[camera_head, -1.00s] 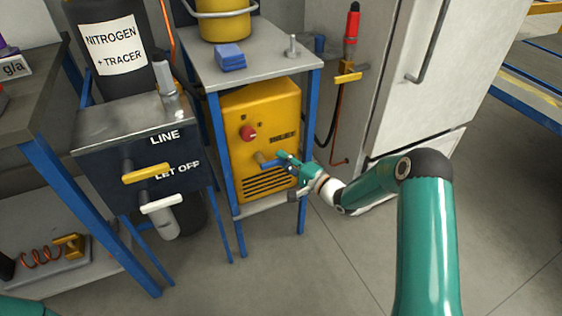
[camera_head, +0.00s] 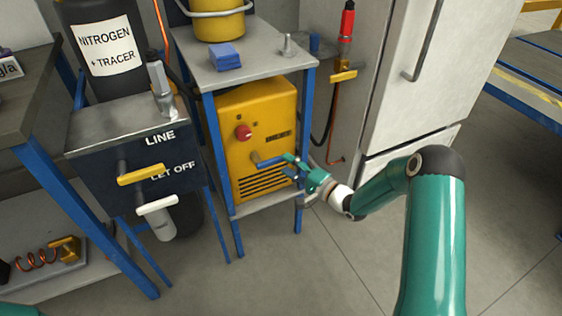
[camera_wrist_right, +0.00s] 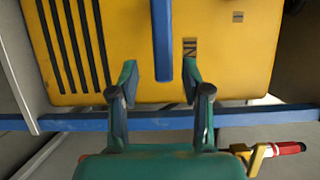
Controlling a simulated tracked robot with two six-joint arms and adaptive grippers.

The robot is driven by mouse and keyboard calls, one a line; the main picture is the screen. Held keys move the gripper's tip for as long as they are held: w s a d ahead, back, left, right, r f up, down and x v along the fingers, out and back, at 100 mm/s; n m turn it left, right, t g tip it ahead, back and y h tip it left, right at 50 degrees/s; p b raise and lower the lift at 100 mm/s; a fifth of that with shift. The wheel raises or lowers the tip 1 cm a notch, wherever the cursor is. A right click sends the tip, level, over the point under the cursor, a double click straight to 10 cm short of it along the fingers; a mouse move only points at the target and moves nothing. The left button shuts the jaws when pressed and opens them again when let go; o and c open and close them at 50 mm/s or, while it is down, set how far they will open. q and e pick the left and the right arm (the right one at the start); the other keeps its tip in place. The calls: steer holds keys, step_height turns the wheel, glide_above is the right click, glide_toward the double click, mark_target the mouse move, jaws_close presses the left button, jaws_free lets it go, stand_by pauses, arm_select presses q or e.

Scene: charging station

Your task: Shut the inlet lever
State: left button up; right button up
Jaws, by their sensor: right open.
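The blue lever (camera_head: 271,161) is on the front of the yellow machine (camera_head: 258,110), beneath a small dark label, and points right, roughly level. My right gripper (camera_head: 293,165) is open at the lever's free end. In the right wrist view, the lever (camera_wrist_right: 162,40) reaches down between the two fingertips of the right gripper (camera_wrist_right: 160,76), with a gap on each side. The label there is partly hidden by the view's angle and shows "IN". My left gripper is not in view.
A red knob (camera_head: 243,132) sits above the lever. A blue-legged table (camera_head: 260,59) frames the machine. On the left, a dark panel (camera_head: 95,170) carries a yellow lever (camera_head: 141,174) and a white lever (camera_head: 158,205). A red-handled valve (camera_head: 346,22) stands by the white fridge (camera_head: 430,70).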

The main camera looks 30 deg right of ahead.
steer(key=v, duration=0.8)
